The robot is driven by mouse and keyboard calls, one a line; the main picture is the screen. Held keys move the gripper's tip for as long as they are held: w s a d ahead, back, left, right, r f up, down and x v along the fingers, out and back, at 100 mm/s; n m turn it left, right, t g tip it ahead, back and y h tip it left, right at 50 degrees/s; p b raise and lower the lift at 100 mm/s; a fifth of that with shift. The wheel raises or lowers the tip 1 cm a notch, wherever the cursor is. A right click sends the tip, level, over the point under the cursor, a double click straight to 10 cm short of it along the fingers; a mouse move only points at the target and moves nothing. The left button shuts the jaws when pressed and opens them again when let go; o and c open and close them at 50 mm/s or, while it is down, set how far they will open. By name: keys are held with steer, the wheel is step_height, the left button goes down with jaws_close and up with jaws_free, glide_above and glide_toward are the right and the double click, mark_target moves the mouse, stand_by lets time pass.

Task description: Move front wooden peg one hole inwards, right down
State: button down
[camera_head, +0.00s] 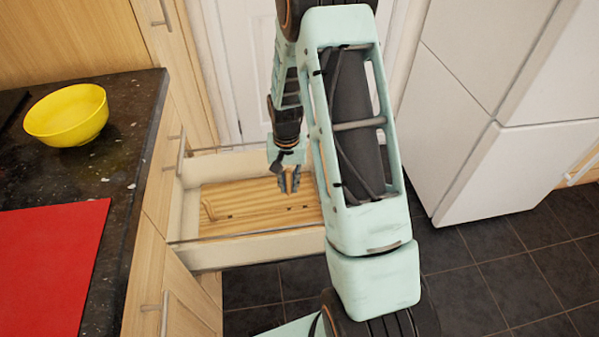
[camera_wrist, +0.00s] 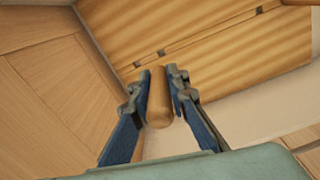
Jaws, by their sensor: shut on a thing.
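The wooden peg (camera_wrist: 159,98) is a short rounded piece between the two fingers of my gripper (camera_wrist: 157,84) in the wrist view. My gripper is shut on it. The peg's far end points at the pegboard (camera_wrist: 215,45), close to two dark holes (camera_wrist: 149,58); I cannot tell whether it touches the board. In the head view my gripper (camera_head: 289,183) is over the right part of the wooden pegboard (camera_head: 245,203), which lies in the open drawer. The peg cannot be made out there.
A black counter to the left holds a yellow bowl (camera_head: 67,115) and a red mat (camera_head: 50,265). A white fridge (camera_head: 500,150) stands at the right. Dark floor tiles lie between.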

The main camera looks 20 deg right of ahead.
mark_target(287, 170)
steer(key=shift+a+f, duration=0.15)
steer(key=shift+f+b, duration=2.2)
steer(key=shift+f, duration=0.7)
steer(key=shift+f+b, duration=1)
steer(key=shift+f, duration=0.4)
steer(key=c, duration=1.8)
jaws_free()
steer(key=shift+r, duration=0.1)
step_height(287, 170, up, 12)
